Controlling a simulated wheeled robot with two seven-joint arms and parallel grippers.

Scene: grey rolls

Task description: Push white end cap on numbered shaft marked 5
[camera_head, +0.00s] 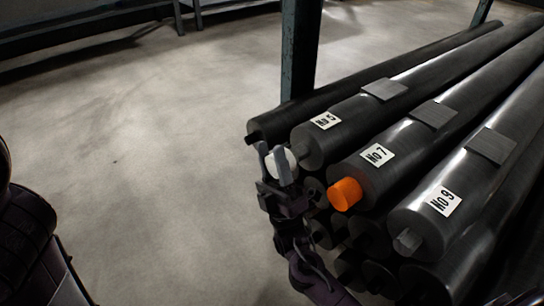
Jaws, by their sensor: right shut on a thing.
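The roll marked No 5 (312,142) lies on the left part of the stack, with its label on top near the front end. My right gripper (276,164) is in front of that end, slightly left of its face. It is shut on the white end cap (287,158), which shows as a pale rounded piece between the fingers. The cap and fingers hide the shaft of roll No 5, so I cannot tell whether the cap touches it. My left gripper is out of view; only dark parts of my left arm show at the left edge.
Roll No 7 (400,142) has an orange cap (345,194) on its shaft, close right of my right gripper. Roll No 9 (463,178) has a bare grey shaft. More dark rolls lie below. A dark post (301,50) stands behind. The floor (130,150) at left is clear.

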